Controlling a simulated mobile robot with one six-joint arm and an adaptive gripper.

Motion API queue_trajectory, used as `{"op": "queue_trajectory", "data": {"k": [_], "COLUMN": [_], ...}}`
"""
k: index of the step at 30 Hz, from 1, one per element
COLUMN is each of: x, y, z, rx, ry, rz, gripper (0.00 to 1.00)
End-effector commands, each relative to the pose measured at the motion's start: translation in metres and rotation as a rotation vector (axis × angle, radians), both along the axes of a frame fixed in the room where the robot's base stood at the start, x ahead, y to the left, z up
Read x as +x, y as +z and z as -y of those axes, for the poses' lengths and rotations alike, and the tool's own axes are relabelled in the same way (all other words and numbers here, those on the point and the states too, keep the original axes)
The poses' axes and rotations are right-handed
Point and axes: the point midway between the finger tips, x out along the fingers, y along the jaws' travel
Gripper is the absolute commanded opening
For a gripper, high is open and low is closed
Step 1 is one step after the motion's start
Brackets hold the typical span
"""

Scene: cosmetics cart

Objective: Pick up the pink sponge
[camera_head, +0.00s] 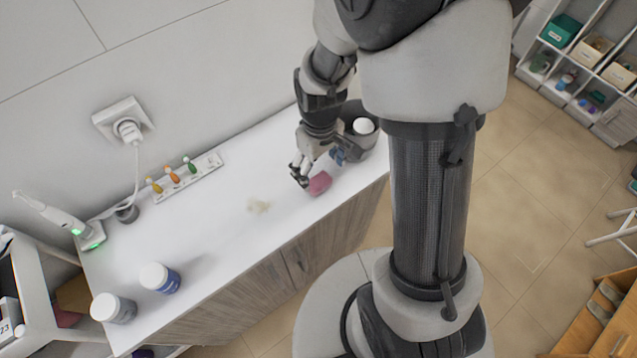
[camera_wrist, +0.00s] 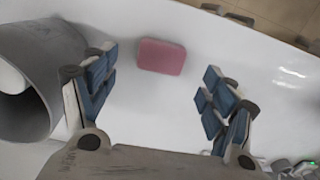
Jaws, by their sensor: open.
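The pink sponge (camera_head: 320,183) lies on the white counter top (camera_head: 225,225), near its front edge. In the wrist view the sponge (camera_wrist: 162,56) is a rounded pink block beyond my fingertips, between their lines and a little left of the middle. My gripper (camera_wrist: 158,82) is open, with blue finger pads on both sides and nothing between them. In the head view my gripper (camera_head: 302,175) is just left of and beside the sponge. From these views I cannot tell its exact height above the counter.
A grey round container (camera_head: 362,138) with a white item inside stands close to my gripper; it also shows in the wrist view (camera_wrist: 38,75). A pale smear (camera_head: 259,206) marks the counter. Two lidded jars (camera_head: 160,278) and a rack with coloured pieces (camera_head: 188,177) stand left.

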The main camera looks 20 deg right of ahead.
Motion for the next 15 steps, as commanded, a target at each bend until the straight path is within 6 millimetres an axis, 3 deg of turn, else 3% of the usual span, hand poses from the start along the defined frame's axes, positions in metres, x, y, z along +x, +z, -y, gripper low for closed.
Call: {"op": "queue_trajectory", "data": {"k": [5,15], "x": [-0.001,-0.005], "y": [-0.009,-0.054], "z": [0.000,0.000], "rx": [0.000,0.001], "ry": [0.000,0.000], "rz": [-0.002,-0.001], "gripper": [0.78,0.78]}}
